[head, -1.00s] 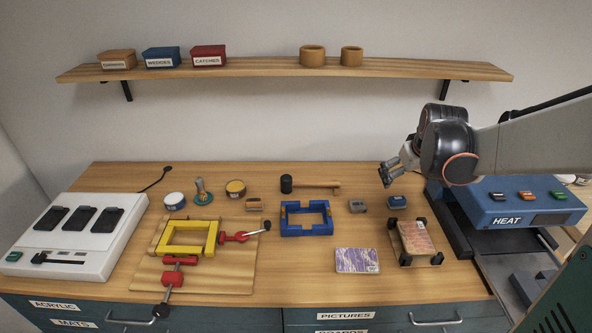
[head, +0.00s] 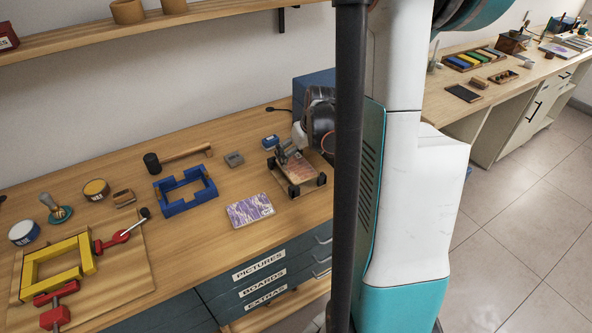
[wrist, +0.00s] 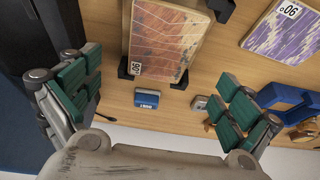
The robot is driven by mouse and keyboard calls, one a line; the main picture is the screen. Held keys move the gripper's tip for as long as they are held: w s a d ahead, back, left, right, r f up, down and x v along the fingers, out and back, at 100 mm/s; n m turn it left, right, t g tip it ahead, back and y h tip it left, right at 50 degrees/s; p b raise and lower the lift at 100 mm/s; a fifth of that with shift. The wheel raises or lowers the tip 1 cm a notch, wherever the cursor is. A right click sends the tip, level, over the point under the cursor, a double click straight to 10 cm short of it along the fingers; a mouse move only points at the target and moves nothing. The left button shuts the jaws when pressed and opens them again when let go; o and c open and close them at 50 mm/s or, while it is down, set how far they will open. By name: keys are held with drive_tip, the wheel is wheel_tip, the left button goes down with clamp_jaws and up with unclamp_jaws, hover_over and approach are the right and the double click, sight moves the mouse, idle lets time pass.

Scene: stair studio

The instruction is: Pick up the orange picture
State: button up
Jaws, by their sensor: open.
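The orange picture (head: 299,168) is a flat orange-brown panel resting on a small stand with black corner posts, at the right end of the bench. In the wrist view the orange picture (wrist: 165,38) lies between my two fingers, toward the top, with a "06" label at its lower corner. My gripper (head: 285,153) is just behind the picture's far end. In the wrist view my gripper (wrist: 152,95) has its green-padded fingers spread wide and holds nothing.
A purple picture (head: 250,210) lies left of the stand. A blue frame (head: 185,190), a small grey block (head: 234,159) and a small blue box (head: 270,142) sit nearby. A mallet (head: 180,158) lies behind. The blue heat press (head: 311,88) is partly hidden.

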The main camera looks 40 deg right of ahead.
sight(296, 166)
drive_tip(key=shift+b+x, duration=1.15)
drive_tip(key=shift+x, duration=1.5)
drive_tip(key=shift+s+a, duration=0.1)
drive_tip(key=shift+s, duration=0.1)
drive_tip(key=c, duration=1.2)
